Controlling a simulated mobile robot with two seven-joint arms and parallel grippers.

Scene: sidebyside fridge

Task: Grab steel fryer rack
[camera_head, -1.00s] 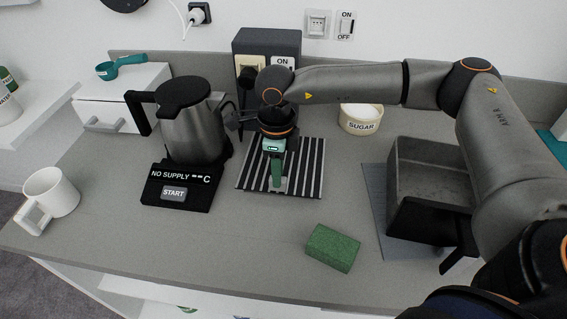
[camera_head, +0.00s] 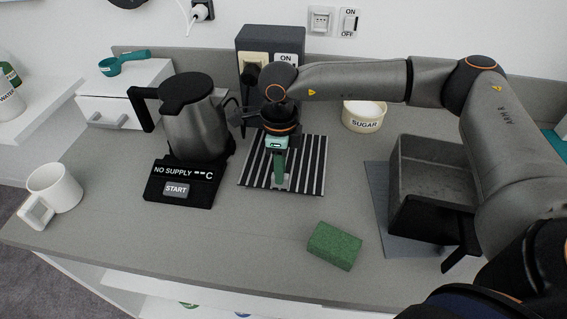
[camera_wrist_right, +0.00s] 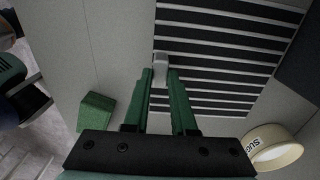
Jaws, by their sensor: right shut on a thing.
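The steel fryer rack, a flat square of light metal bars with dark gaps, lies on the counter (camera_head: 311,172) in the middle of the head view. In the right wrist view its bars (camera_wrist_right: 215,72) fill the upper right. My right gripper (camera_head: 280,186) has green fingers and points down over the rack's near part. In the right wrist view its fingertips (camera_wrist_right: 160,72) are close together on a small grey tab at the rack's edge. It is shut on the rack. My left gripper is not in view.
A kettle (camera_head: 196,130) on its black base stands left of the rack. A sugar bowl (camera_head: 364,116), a grey box with a black handle (camera_head: 440,165) and a green sponge (camera_head: 334,246) are to the right. A white mug (camera_head: 55,187) is far left.

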